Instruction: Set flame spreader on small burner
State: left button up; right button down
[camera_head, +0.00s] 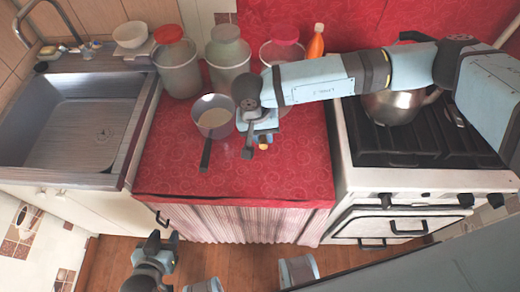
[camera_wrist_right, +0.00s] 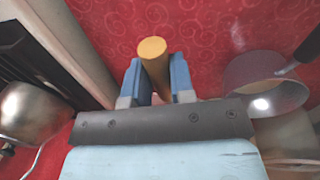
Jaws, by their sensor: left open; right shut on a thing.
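My right gripper (camera_head: 262,140) is above the red counter, pointing down. In the right wrist view its two blue fingers (camera_wrist_right: 158,82) are shut on a yellow-brown wooden handle (camera_wrist_right: 153,48), seen nearly end-on. The handle's tip also shows below the fingers in the head view (camera_head: 263,147). I cannot make out a flame spreader disc; the rest of the held thing is hidden by the gripper and the view angle. The stove (camera_head: 408,180) is at the right with a black grate; I cannot single out the small burner. My left gripper (camera_head: 153,248) is low at the lower left, open and empty.
A saucepan (camera_head: 214,117) stands left of my right gripper, its dark handle toward the front. Canisters (camera_head: 178,70) and an orange bottle (camera_head: 316,42) line the back. A metal kettle (camera_head: 392,105) sits on the stove's rear left. The front counter is clear.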

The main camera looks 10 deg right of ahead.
aim_at(265, 164)
notch_tip(265, 164, down, 12)
jog(key=shift+r+p, duration=0.2)
jog(key=shift+p, duration=0.2)
jog(key=shift+f, duration=0.15)
jog(key=c, duration=1)
grip_release()
